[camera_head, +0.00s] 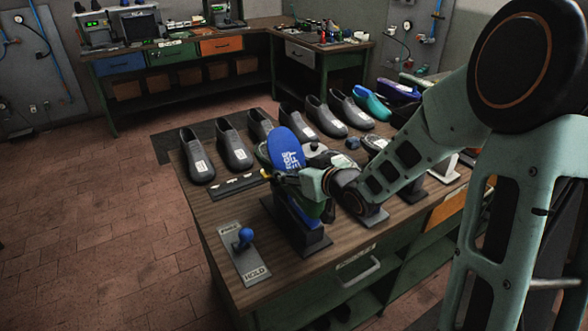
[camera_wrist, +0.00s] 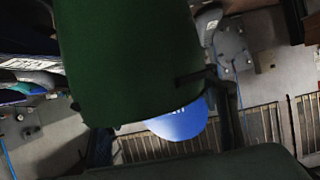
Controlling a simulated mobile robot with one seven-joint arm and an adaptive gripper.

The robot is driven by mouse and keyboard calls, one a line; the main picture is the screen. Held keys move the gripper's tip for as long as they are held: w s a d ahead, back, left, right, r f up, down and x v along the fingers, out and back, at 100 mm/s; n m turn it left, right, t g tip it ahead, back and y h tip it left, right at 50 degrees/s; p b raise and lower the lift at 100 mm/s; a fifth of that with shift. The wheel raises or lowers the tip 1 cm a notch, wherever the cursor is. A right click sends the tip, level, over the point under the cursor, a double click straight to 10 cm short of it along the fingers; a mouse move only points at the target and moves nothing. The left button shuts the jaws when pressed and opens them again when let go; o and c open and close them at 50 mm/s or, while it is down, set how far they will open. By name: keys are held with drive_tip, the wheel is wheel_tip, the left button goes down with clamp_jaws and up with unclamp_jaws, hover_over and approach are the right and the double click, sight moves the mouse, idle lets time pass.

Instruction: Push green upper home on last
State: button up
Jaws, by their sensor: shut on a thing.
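The blue last (camera_head: 287,150), with white lettering on its face, stands tilted up on a dark stand (camera_head: 300,240) near the table's front. My gripper (camera_head: 275,176) is at the last, shut on the green upper. The green upper (camera_wrist: 130,60) fills much of the wrist view, with the blue last (camera_wrist: 183,122) showing just past its edge. In the head view only a little green (camera_head: 312,207) shows beside the stand, as my gripper and arm cover the rest. How far the upper sits on the last cannot be told.
A lever with a blue knob (camera_head: 245,236) stands on a grey plate marked HOLD at the table's front left. Several grey shoes (camera_head: 233,146) line the back, with a teal shoe (camera_head: 371,103) at right. A dark bar (camera_head: 236,187) lies left of the last.

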drive_tip(key=shift+f+b, duration=1.15)
drive_tip(key=shift+f, duration=0.15)
idle(0.6)
drive_tip(key=o, duration=1.4)
drive_tip(key=shift+c, duration=0.2)
drive_tip(key=v, duration=1.2)
drive_tip(key=shift+r, duration=0.1)
